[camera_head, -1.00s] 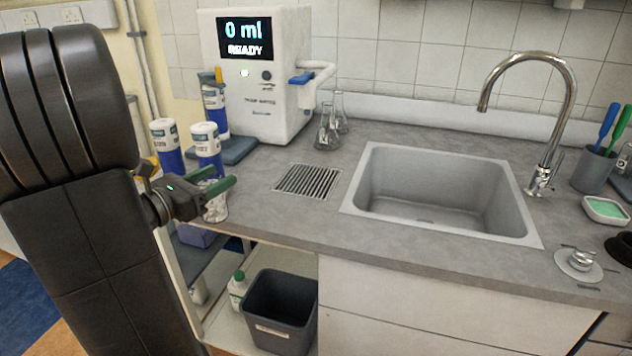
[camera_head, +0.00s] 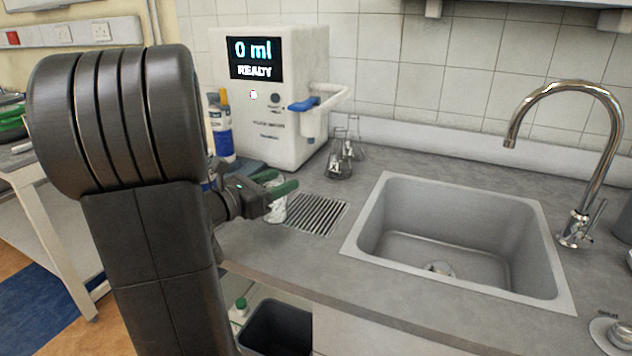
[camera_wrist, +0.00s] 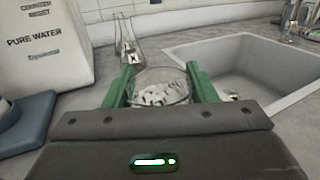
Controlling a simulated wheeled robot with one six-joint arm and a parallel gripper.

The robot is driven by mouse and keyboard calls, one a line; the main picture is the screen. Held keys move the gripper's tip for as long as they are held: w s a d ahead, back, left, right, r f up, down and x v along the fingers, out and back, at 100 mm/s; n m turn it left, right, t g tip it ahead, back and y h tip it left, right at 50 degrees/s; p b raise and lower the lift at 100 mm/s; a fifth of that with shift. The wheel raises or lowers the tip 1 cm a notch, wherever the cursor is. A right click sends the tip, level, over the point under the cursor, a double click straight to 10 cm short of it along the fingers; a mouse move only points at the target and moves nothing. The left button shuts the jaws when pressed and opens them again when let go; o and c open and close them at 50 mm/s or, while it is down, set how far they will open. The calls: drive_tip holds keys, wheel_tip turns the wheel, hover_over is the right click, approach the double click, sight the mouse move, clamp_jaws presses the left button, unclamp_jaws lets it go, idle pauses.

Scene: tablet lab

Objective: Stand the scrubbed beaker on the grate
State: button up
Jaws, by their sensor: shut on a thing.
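My gripper (camera_head: 280,184) has green fingers and is shut on a clear glass beaker (camera_head: 278,208). In the wrist view the beaker (camera_wrist: 160,88) is between the two fingers, with white marks or bits showing through its glass. The grate (camera_head: 317,214) is a dark slatted square set in the grey counter, left of the sink. The beaker is just left of the grate in the head view. I cannot tell whether its base touches the counter. The grate is hidden in the wrist view.
The sink (camera_head: 352,250) lies right of the grate, with a tall tap (camera_head: 594,190). A white water machine (camera_head: 300,60) reading "0 ml READY" stands behind. Glass flasks (camera_head: 341,160) marked X stand behind the grate. A blue-and-white bottle (camera_head: 222,135) is at the left.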

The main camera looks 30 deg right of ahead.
drive_tip(key=w+d+f, duration=0.1)
drive_tip(key=d, duration=0.2)
drive_tip(key=w+d+f, duration=0.1)
drive_tip(key=d, duration=0.3)
drive_tip(key=w+d+f, duration=0.1)
drive_tip(key=d, duration=0.3)
drive_tip(key=shift+w, duration=0.25)
drive_tip(key=shift+f, duration=0.25)
drive_tip(key=shift+f+b, duration=0.2)
drive_tip(key=shift+b, duration=0.15)
drive_tip(key=o, duration=1.1)
drive_tip(key=shift+c, duration=0.2)
drive_tip(key=shift+r, duration=0.1)
